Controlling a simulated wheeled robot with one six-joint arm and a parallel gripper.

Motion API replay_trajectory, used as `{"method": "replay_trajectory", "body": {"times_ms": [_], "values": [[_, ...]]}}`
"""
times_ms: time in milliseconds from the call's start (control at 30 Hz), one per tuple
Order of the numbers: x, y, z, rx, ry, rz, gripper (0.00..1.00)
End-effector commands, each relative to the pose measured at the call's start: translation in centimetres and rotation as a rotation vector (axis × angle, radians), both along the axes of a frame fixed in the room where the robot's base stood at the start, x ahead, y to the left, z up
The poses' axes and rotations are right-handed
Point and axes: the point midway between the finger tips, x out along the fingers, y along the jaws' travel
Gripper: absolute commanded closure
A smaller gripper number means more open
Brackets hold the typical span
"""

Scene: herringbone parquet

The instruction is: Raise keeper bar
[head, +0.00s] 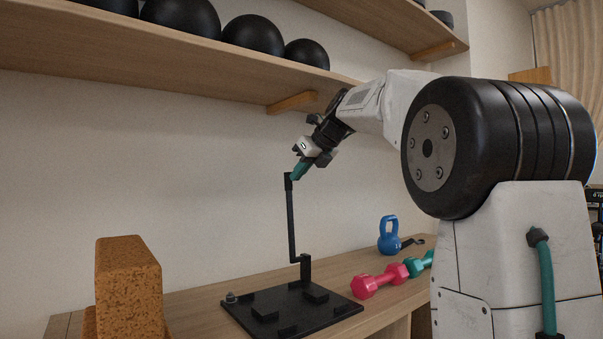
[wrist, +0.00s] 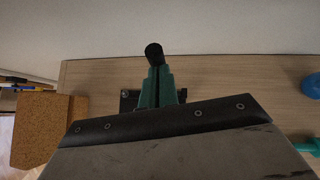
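The keeper bar (head: 291,222) is a thin black bar that stands nearly upright, leaning slightly left toward its top. Its foot meets a short black post on a black base plate (head: 262,308) on the bench. My gripper (head: 296,174) is at the bar's top end, reaching down from the upper right. In the wrist view, the teal fingers of my gripper (wrist: 157,84) are close together around the bar's black end (wrist: 154,53), which sticks out past their tips. The fingers look shut on it. Most of the base plate is hidden behind them there.
A brown cork block (head: 128,287) stands on the left of the wooden bench (head: 196,296). A pink dumbbell (head: 379,281), a teal dumbbell (head: 419,265) and a blue kettlebell (head: 389,238) are to the right. A shelf (head: 170,52) with black balls hangs above; the wall is behind.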

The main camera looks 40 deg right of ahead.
Motion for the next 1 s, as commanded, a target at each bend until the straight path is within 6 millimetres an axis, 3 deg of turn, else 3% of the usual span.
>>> {"method": "replay_trajectory", "body": {"times_ms": [133,500,833,1000], "values": [[-0.8,-0.1,1.4,0.000,-0.016,-0.001,1.00],[-5.3,-1.4,5.0,0.000,-0.006,-0.004,1.00],[-5.9,-1.4,5.4,-0.007,-0.004,0.005,1.00],[-5.9,-1.6,5.3,-0.119,-0.026,0.104,1.00]]}}
